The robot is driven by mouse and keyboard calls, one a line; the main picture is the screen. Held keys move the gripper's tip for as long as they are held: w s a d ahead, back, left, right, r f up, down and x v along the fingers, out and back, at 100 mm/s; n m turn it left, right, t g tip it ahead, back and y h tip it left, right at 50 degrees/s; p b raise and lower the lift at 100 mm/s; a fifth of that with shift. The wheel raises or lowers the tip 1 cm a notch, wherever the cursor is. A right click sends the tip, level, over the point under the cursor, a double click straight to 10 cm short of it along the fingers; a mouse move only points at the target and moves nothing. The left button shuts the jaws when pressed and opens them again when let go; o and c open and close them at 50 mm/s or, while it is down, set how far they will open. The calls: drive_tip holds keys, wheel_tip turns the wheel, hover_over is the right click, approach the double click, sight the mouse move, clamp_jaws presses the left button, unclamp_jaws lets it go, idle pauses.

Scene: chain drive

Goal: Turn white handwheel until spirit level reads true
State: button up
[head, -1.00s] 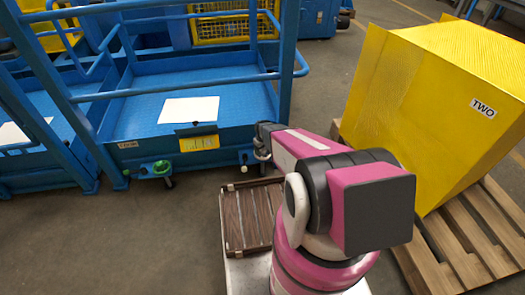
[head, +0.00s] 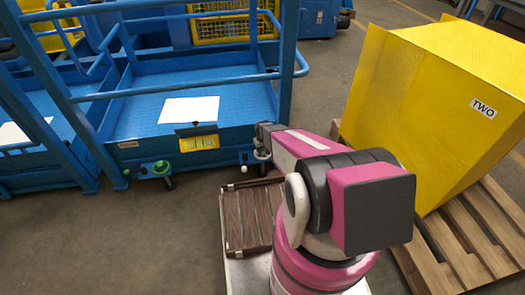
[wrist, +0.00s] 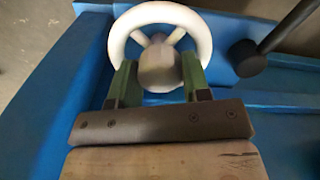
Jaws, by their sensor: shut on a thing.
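The white handwheel (wrist: 160,12) shows in the wrist view at the top middle, with pale spokes and a grey-beige hub (wrist: 157,66). My gripper (wrist: 158,76) is shut on it, its two green fingers on either side of the hub, inside or in front of the rim. In the head view my gripper end is at the blue platform's front right corner, and the wheel is hidden or too small to make out there. A yellow plate (head: 199,143) is on the platform's front edge. I cannot make out a spirit level or its bubble.
The blue platform cart (head: 135,112) has rails and a white sheet on its deck. A green part (head: 160,168) is low on its front left. A dark lever (wrist: 270,45) is right of the wheel. A yellow box (head: 440,95) stands on a pallet at right.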

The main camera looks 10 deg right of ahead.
drive_tip(key=m, duration=1)
drive_tip(key=shift+m, duration=0.3)
idle(0.4)
drive_tip(key=o, duration=0.9)
wheel_tip(320, 180, up, 11)
drive_tip(key=shift+f, duration=0.1)
idle(0.3)
